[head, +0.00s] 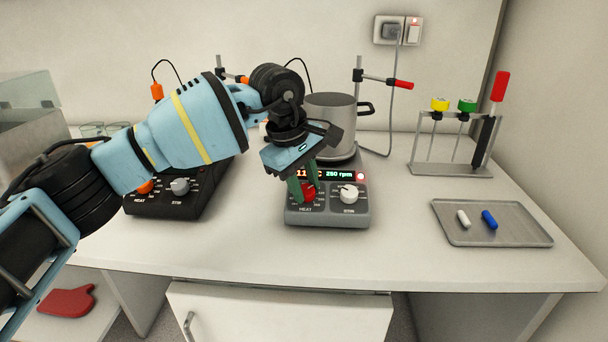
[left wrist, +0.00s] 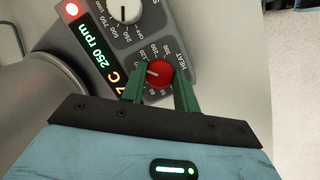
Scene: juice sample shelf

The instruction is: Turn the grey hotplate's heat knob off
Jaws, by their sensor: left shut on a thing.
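The grey hotplate (head: 330,217) stands at the middle of the bench with a lit display and a metal pot on top. Its red heat knob (head: 309,195) is at the front left of the panel, beside the white stir knob (head: 349,194). My left gripper (head: 303,189) reaches down to the red knob. In the left wrist view its green fingers (left wrist: 160,85) stand on either side of the red knob (left wrist: 160,73), shut on it. The knob's white mark points toward the dial's numbers, away from OFF. The display (left wrist: 103,55) reads 250 rpm; its temperature is partly hidden. My right gripper is not in view.
A black hotplate (head: 180,195) stands to the left, partly behind my left arm. The pot (head: 331,118) is close behind my gripper. A tray (head: 490,238) with two stir bars and a rack (head: 450,172) are at the right. A red mitt (head: 66,302) lies lower left.

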